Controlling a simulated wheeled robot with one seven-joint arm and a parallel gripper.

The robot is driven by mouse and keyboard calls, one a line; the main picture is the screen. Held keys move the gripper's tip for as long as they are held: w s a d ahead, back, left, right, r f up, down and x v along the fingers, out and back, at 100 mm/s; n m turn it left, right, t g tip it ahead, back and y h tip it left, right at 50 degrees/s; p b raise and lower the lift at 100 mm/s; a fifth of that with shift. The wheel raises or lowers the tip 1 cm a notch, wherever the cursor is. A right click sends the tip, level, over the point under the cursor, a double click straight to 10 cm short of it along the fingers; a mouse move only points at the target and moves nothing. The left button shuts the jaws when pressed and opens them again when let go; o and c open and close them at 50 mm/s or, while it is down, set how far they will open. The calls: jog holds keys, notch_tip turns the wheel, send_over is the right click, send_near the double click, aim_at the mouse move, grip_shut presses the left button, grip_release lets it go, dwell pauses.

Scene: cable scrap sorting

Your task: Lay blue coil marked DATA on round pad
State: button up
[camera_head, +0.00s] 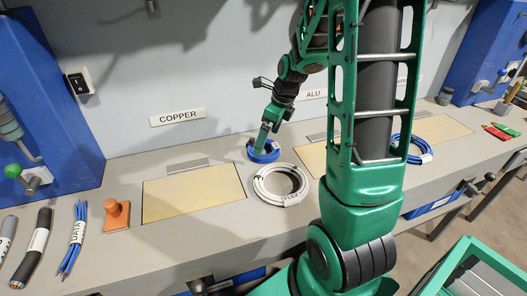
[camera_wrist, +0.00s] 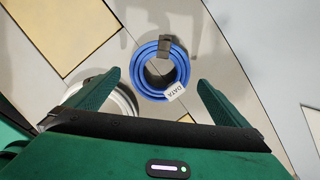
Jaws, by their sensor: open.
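A blue coil (camera_head: 271,157) lies on the bench behind the white coil. In the wrist view the blue coil (camera_wrist: 138,72) has a dark band at its top and a white tag reading DATA at its lower right. My gripper (camera_head: 263,146) is low over this coil in the head view. In the wrist view my gripper (camera_wrist: 159,79) is open, with one finger at each side of the coil and nothing held. A second blue coil (camera_head: 421,155) with a white tag lies to the right, partly behind my arm. I cannot make out a round pad.
A white tagged coil (camera_head: 264,192) lies close in front of the blue one. Tan rectangular panels (camera_head: 195,193) are set in the bench, with COPPER (camera_head: 177,117) and ALU signs on the wall behind. An orange block (camera_head: 117,216) and cable bundles (camera_head: 72,240) are at left.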

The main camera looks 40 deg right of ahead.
jog(key=shift+x, duration=2.25)
jog(key=c, duration=1.2)
jog(key=shift+o, duration=0.2)
